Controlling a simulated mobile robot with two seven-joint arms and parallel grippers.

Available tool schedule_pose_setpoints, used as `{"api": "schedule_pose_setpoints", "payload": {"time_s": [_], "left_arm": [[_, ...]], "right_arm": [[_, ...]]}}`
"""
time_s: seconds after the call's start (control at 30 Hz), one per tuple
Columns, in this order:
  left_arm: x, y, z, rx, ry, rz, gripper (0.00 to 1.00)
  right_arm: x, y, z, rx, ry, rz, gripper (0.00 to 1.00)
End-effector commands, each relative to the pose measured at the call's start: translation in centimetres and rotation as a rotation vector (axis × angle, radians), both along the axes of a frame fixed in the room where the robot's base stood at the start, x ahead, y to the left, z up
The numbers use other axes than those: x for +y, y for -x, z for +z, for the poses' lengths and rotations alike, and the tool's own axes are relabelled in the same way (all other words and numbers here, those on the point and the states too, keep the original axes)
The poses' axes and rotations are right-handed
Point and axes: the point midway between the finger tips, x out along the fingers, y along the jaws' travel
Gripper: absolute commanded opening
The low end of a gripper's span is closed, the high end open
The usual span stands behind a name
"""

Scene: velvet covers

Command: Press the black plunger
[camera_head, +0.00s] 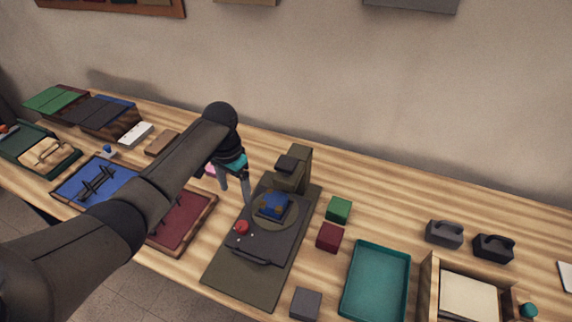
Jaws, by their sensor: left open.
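A press-like device with a dark base plate (240,278) stands on the wooden table. At its back is an olive upright (302,158) with a small black block (286,164) at its top, which looks like the black plunger. Below it, a blue piece with a yellowish patch (272,204) sits on a round olive disc (290,222). A red knob (241,227) is near the front, by a dark handle (252,258). My left gripper (235,197) is open, pointing down just left of the upright and the blue piece, apart from the plunger. My right gripper is not in view.
Right of the device are a green cube (339,209), a dark red cube (329,237), a grey cube (306,304) and a teal tray (375,252). A wooden box (427,285) and two dark handled blocks stand further right. My left arm covers part of the red tray (188,231).

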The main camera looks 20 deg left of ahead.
Motion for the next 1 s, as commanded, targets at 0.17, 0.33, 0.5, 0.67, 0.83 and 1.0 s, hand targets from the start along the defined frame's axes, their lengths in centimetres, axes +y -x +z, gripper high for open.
{"api": "schedule_pose_setpoints", "payload": {"time_s": [0.17, 0.33, 0.5, 0.67, 0.83, 1.0], "left_arm": [[0.0, 0.0, 0.0, 0.000, 0.000, 0.000, 0.81], [0.0, 0.0, 0.0, 0.000, 0.000, 0.000, 0.81], [-0.2, -0.1, -0.3, -0.017, 0.000, 0.002, 0.66], [-1.5, -0.9, -1.9, -0.140, -0.004, 0.015, 0.48], [-3.7, -2.3, -2.9, -0.402, 0.015, 0.052, 0.29], [-5.8, -2.9, -1.5, -0.685, 0.066, 0.100, 0.10]], "right_arm": [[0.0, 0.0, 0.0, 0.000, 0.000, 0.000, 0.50], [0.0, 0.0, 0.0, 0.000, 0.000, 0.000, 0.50], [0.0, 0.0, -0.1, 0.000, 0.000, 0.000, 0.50], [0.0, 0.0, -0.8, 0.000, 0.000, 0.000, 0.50], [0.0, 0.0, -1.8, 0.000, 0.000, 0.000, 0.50], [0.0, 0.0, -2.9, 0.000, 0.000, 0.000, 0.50]]}}
